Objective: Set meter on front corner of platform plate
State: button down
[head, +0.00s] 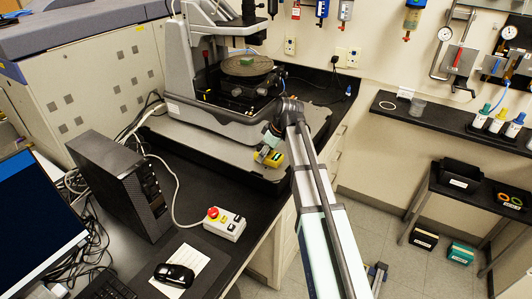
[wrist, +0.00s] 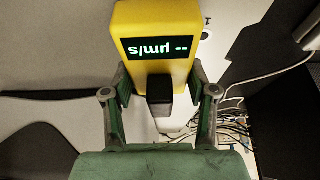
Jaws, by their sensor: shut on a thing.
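The meter is a yellow box with a dark display reading "-- µm/s" and a black block below it. It shows upside down in the wrist view (wrist: 182,78) and small in the head view (head: 274,159). My gripper (wrist: 162,88) is shut on the meter, with one finger on each side. In the head view my gripper (head: 268,153) is over the front right part of the light grey platform plate (head: 200,146), under the profiler. I cannot tell whether the meter touches the plate; its underside is hidden.
A black computer tower (head: 115,180) and a control box with a red button (head: 222,222) stand to the left. The black bench's right edge lies close to my arm.

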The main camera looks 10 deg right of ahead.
aim_at(277, 157)
jog(key=shift+c, duration=1.6)
grip_release()
jog(key=shift+f, duration=0.1)
jog(key=b+v, duration=0.3)
jog(key=v, duration=0.9)
